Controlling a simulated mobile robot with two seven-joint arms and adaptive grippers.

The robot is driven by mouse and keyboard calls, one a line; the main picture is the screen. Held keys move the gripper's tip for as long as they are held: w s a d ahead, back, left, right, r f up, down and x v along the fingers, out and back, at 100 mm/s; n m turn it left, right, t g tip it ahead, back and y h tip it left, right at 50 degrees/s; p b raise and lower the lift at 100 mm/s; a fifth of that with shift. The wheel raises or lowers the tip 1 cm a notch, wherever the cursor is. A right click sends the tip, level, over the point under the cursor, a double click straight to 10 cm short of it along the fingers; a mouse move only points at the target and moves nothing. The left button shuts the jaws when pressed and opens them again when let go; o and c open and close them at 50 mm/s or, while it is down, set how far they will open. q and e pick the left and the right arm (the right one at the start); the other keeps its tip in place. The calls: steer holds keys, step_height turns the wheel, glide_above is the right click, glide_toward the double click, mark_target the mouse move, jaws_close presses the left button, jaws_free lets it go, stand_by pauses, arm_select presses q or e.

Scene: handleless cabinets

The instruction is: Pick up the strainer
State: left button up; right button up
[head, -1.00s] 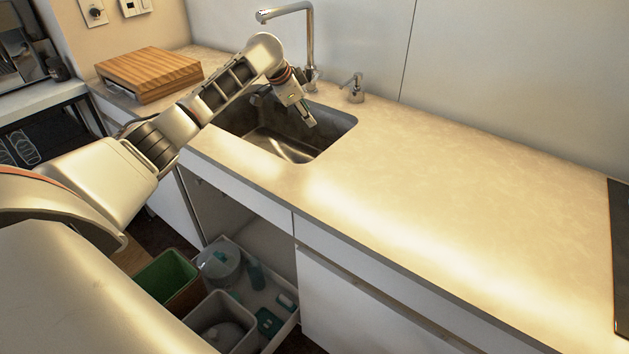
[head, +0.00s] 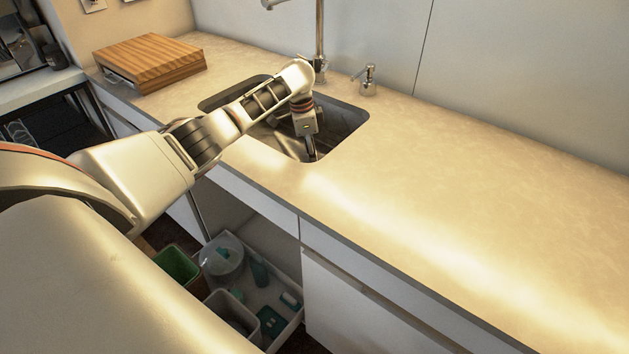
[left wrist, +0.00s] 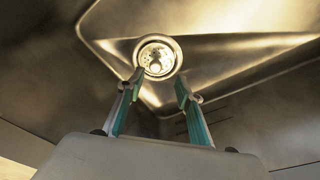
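The strainer (left wrist: 156,57) is a small round metal piece with holes and a central knob, seated in the drain of the sink (left wrist: 235,45) in the left wrist view. My left gripper (left wrist: 160,87) is open, its two teal-lined fingers apart, with the strainer showing just beyond and between the tips. In the head view my left gripper (head: 311,150) points down into the sink near its front right side. The strainer is hidden there. I cannot tell from these views how far the tips are from it. My right gripper is not in view.
A tall faucet (head: 320,45) and a soap dispenser (head: 367,80) stand behind the sink. A wooden board (head: 150,62) lies left of it. The countertop (head: 460,190) to the right is clear. An open drawer (head: 290,325) with bins sits below.

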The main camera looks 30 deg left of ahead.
arm_select(q)
steer(key=shift+d+f, duration=0.2)
steer(key=shift+f, duration=0.65)
steer(key=f, duration=0.1)
steer(key=f+b, duration=0.1)
steer(key=f, duration=0.1)
steer(key=f+b, duration=0.1)
steer(key=shift+s+d+f, duration=0.2)
steer(key=shift+d, duration=0.15)
steer(key=shift+f, duration=0.3)
steer(key=shift+w+r, duration=0.1)
steer(key=shift+w, duration=0.05)
steer(key=shift+c, duration=0.7)
jaws_close()
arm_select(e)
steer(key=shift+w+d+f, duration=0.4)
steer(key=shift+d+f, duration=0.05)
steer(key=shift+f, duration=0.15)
